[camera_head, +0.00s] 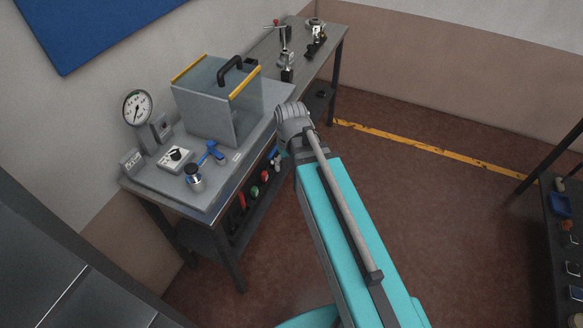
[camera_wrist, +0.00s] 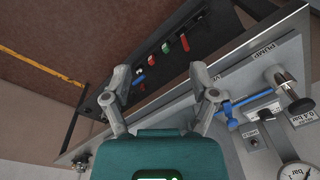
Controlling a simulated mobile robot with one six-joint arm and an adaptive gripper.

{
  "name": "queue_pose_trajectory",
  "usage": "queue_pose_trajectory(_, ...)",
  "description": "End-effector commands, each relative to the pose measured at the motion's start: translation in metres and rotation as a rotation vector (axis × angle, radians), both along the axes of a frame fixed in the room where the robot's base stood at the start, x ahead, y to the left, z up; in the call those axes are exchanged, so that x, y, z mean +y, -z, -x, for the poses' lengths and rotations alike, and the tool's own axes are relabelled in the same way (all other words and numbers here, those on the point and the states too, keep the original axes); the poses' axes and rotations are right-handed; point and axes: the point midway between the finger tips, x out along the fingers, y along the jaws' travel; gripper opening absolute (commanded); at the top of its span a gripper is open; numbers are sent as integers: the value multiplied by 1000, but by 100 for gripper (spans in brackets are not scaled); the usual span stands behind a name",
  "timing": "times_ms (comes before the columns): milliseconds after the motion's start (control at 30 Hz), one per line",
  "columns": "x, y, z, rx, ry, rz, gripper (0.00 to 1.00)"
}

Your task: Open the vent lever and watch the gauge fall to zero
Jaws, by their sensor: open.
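The blue lever (camera_head: 212,152) sits on the grey panel at the front of the bench. It also shows in the wrist view (camera_wrist: 240,108), to the right of my gripper's right finger and close to it in the picture. I cannot tell whether they touch. The round white pressure gauge (camera_head: 137,107) stands at the panel's back left. Its dial is partly cut off at the bottom right of the wrist view (camera_wrist: 298,173). Its needle is too small to read surely. My gripper (camera_wrist: 160,74) is open, with nothing between its fingers. I cannot make it out in the head view.
A clear box (camera_head: 213,110) with yellow edges and a black handle stands behind the lever. A dark knob (camera_head: 193,170) and a white switch plate (camera_head: 175,157) are near it. The floor right of the bench is clear.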

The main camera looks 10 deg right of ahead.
Motion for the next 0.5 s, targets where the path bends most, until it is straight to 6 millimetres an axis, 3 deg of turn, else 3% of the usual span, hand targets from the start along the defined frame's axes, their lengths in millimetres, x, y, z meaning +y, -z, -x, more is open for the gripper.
queue_pose_trajectory(200, -8, 3, 12, 9, 58, 15, 75)
queue_pose_trajectory(500, -9, 3, 13, 11, 67, 18, 75)
